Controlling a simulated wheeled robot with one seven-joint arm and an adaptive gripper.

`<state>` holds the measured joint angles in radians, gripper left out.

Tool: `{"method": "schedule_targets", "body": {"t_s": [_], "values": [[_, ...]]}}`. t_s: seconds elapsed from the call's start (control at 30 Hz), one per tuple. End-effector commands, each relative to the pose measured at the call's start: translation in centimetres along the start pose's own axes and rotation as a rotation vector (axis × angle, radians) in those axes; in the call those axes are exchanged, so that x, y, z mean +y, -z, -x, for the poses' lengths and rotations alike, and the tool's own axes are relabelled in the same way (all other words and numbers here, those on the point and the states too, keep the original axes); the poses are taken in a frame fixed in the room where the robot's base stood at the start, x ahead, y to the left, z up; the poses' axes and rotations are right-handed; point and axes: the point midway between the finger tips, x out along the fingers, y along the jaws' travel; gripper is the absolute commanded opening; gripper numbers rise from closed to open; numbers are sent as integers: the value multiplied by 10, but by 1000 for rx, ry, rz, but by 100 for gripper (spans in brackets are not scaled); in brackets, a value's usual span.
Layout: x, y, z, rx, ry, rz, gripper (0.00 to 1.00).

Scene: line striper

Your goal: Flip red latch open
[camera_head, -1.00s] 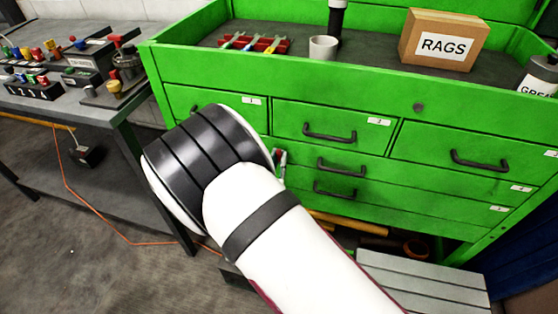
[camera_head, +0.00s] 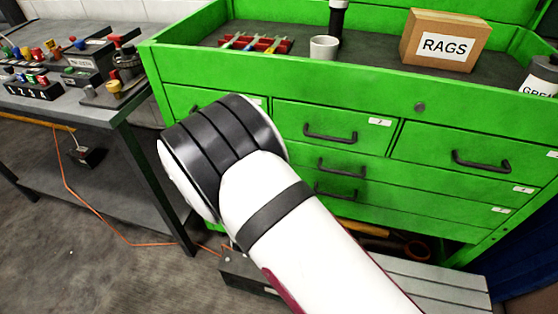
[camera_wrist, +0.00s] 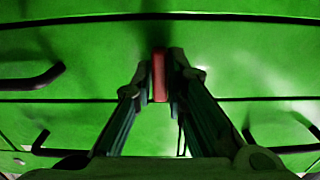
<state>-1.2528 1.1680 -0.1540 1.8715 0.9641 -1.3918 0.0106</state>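The red latch (camera_wrist: 159,77) shows in the wrist view as a narrow upright red bar against the green drawer front. My gripper (camera_wrist: 160,72) reaches toward the drawer front, with one fingertip close on each side of the red bar. Only a very thin gap, if any, shows between the fingertips and the bar, so I cannot tell whether they touch or grip it. In the head view my arm hides the gripper and the latch, in front of the left part of the green cabinet (camera_head: 350,82).
Drawers with dark handles (camera_head: 330,137) surround the work spot; handles also flank my fingers in the wrist view (camera_wrist: 32,77). On top stand a cup (camera_head: 324,47) and a RAGS box (camera_head: 446,42). A grey bench (camera_head: 115,112) with switches stands left. A grey step lies below right.

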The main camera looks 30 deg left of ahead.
Motion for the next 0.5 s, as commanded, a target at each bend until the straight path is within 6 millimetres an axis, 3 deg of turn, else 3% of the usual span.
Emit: {"method": "schedule_targets", "body": {"t_s": [0.07,0.37,0.5], "values": [[0,-1,0,-1,0,1,32],[0,0,1,1,0,1,32],[-1,0,10,0,2,2,32]]}}
